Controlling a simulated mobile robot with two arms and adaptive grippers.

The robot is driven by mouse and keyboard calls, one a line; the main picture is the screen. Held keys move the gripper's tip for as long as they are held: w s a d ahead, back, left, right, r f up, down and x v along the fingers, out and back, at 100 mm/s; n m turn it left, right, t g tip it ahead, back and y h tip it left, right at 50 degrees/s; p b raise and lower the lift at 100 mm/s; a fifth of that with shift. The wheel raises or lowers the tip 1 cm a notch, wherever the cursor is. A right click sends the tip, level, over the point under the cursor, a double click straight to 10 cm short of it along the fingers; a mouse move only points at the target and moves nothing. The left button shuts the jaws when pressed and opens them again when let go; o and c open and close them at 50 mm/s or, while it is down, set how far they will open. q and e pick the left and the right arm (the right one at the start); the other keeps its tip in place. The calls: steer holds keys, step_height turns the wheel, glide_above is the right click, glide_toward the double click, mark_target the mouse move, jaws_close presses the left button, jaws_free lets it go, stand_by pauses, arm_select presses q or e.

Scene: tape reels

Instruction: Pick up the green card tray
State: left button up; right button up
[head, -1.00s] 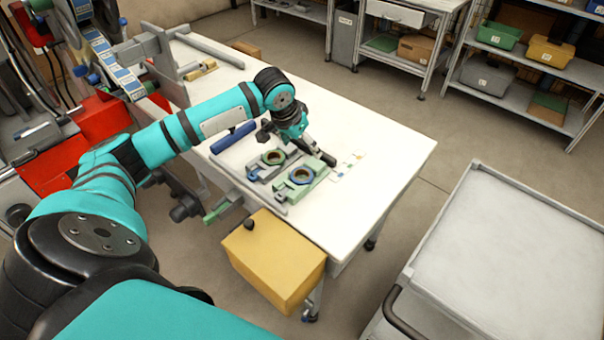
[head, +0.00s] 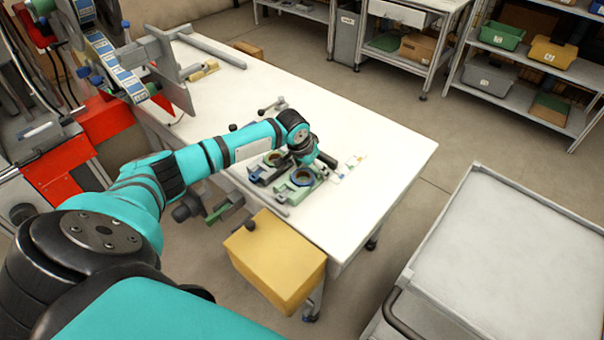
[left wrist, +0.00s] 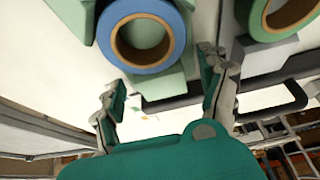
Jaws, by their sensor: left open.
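A light green tray with a blue-rimmed reel on it lies on the white table in the head view (head: 318,184); I take this as the green tray, but cannot make out cards in it. In the left wrist view the tray (left wrist: 178,82) and its blue reel (left wrist: 176,22) fill the top middle. My left gripper (left wrist: 163,68) is open and empty, one finger on each side of the tray's near end. I cannot tell if it touches. In the head view the gripper is mostly hidden by its wrist. My right gripper is not in view.
A grey holder with a green reel (head: 273,158) sits beside the tray. Small coloured cards (head: 352,161) lie just right of them. A yellow box (head: 275,265) hangs at the table's front edge. A grey cart (head: 510,250) stands right. The table's right part is clear.

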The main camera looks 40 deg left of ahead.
arm_select(q)
steer(key=c, duration=1.4)
steer(key=shift+r, duration=0.1)
